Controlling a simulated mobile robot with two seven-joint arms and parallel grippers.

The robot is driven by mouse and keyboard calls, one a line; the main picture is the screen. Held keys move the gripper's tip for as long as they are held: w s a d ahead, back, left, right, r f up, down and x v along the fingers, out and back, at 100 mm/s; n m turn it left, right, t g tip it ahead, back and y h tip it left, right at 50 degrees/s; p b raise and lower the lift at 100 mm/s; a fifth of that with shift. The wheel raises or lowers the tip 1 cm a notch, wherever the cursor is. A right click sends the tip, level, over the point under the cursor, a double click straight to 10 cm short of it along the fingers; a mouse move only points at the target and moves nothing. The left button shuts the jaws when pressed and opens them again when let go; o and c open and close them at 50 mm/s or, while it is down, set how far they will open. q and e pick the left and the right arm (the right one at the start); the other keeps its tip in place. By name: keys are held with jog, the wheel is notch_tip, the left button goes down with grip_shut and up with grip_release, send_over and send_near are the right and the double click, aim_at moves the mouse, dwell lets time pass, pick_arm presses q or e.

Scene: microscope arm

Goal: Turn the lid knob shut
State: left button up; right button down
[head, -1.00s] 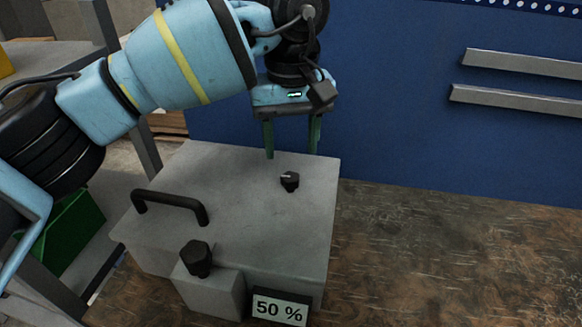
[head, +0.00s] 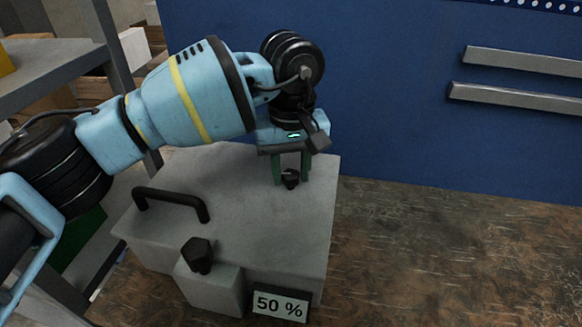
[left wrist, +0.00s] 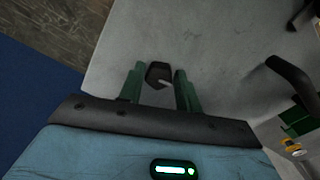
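The lid knob (head: 290,179) is a small black knob with a light pointer mark, on the top of a grey box lid (head: 245,200). It also shows in the left wrist view (left wrist: 157,73), where its pale mark points toward the lower right. My left gripper (head: 291,183) points down at the knob, its green fingers open on either side of it. In the left wrist view the left gripper (left wrist: 160,75) has a finger to each side of the knob, with a visible gap to at least the right finger. My right gripper is not in view.
A black handle (head: 170,203) stands on the lid's left side. A larger black knob (head: 198,254) sits on a grey block in front, next to a "50 %" sign (head: 280,305). The wooden bench (head: 440,250) to the right is clear. A blue wall (head: 400,130) stands behind.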

pick_arm(q)
jog(key=c, duration=0.5)
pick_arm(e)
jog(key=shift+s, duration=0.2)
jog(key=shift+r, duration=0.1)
pick_arm(q)
jog(key=n+p, duration=0.1)
jog(key=n, duration=0.3)
jog(key=shift+d+r+n+p, duration=0.1)
jog(key=shift+r+n+p, duration=0.05)
jog(key=shift+n+p, duration=0.2)
jog(key=n+p, duration=0.1)
jog(key=n, duration=0.3)
jog(key=shift+w+n, duration=0.1)
jog(key=shift+n, duration=0.15)
jog(key=n+p, duration=0.2)
jog(key=n, duration=0.3)
jog(key=shift+w, duration=0.1)
jog(key=shift+d+n+p, duration=0.1)
jog(key=shift+n+p, duration=0.2)
jog(key=shift+n, duration=0.6)
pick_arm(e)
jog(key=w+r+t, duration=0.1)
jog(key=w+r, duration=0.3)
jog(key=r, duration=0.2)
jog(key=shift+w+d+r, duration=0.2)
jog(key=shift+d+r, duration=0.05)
pick_arm(q)
jog(key=shift+n, duration=0.3)
